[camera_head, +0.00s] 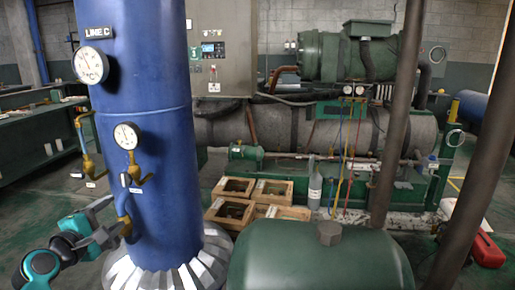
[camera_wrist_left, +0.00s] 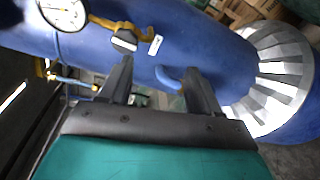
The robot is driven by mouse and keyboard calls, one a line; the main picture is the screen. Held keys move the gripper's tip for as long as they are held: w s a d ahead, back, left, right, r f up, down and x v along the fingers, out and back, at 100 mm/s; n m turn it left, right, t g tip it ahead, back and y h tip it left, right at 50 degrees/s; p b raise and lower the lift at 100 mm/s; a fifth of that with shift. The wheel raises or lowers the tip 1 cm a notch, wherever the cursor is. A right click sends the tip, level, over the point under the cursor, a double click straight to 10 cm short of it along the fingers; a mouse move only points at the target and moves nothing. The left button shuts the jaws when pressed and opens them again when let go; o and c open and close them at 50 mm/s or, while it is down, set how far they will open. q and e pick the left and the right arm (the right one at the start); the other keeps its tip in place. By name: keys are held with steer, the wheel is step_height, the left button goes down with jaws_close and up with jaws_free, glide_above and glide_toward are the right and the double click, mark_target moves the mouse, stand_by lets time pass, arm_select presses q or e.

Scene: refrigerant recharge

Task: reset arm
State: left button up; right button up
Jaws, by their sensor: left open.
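My left gripper (camera_head: 104,212) is at the lower left in the head view, close beside the tall blue column (camera_head: 150,150). In the left wrist view its two fingers (camera_wrist_left: 160,88) stand apart, open, with the blue column behind them. A blue curved handle (camera_wrist_left: 168,80) shows between the fingers, and I see nothing gripped. A brass valve fitting (camera_head: 123,216) sits on the column near the fingertips. My right gripper is not in view.
Round gauges (camera_head: 91,65) and brass valves (camera_head: 134,172) stick out from the column. A green tank (camera_head: 320,262) stands in front at the centre. Wooden crates (camera_head: 234,187) lie on the floor behind. Dark pipes (camera_head: 400,110) rise at the right.

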arm_select(q)
steer(key=s+d+f+m+g, duration=0.2)
steer(key=s+d+f+m, duration=0.35)
steer(key=f, duration=0.35)
steer(key=s+d+f+m+g, duration=0.2)
steer(key=s+d+f+m, duration=0.4)
steer(key=f, duration=0.4)
steer(key=s+d+f+m+g, duration=0.1)
steer(key=s+d+f+m, duration=0.2)
steer(key=s+d+m, duration=0.2)
steer(key=s+d+f+m+h, duration=0.1)
steer(key=s+d+f+m, duration=0.2)
steer(key=s+m, duration=0.3)
steer(key=s+d, duration=0.1)
steer(key=s, duration=0.1)
steer(key=shift+s+d+f+g, duration=0.2)
steer(key=shift+s+d+g, duration=0.15)
steer(key=shift+g, duration=0.05)
